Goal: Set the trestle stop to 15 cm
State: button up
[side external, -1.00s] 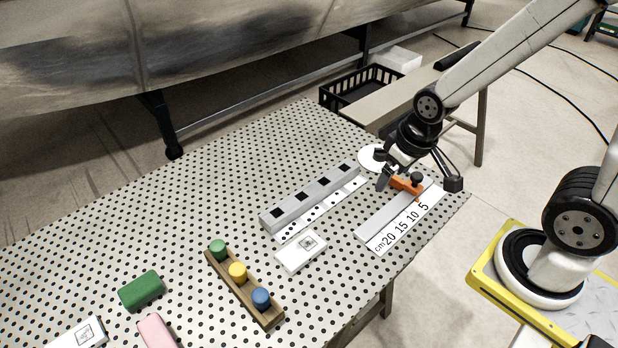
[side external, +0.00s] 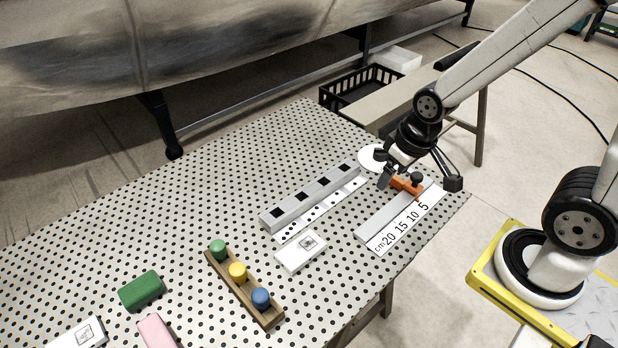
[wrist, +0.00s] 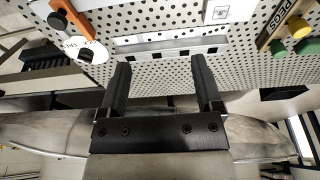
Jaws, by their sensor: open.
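The trestle stop (side external: 405,185) is an orange slider with a black knob, sitting on a grey rail (side external: 385,216) near the 5 end of the scale. The white scale strip (side external: 403,224) beside it reads cm 20, 15, 10, 5. In the wrist view the orange stop (wrist: 77,20) is at the upper left, outside the jaws. My gripper (wrist: 160,66) is open and empty, its fingers apart. In the side view it hangs over the far end of the rail, close to the stop; I cannot tell the exact gap.
A grey bar with black squares (side external: 312,197) lies left of the rail, and a white disc (side external: 371,158) behind it. A white block (side external: 301,251), a wooden peg holder (side external: 268,311) and a green block (side external: 141,290) are farther left. A black crate (side external: 352,87) stands beyond the table.

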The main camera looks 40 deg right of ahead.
jog(key=w+d+f+n+g, duration=0.1)
jog(key=w+d+f+n, duration=0.25)
jog(key=d, duration=0.55)
jog(key=n+g, duration=0.2)
jog(key=n, duration=0.4)
send_over(418, 175)
notch_tip(418, 175, down, 4)
jog(key=shift+r+m, duration=0.1)
jog(key=shift+m, duration=0.15)
jog(key=shift+f, duration=3.9)
grip_shut()
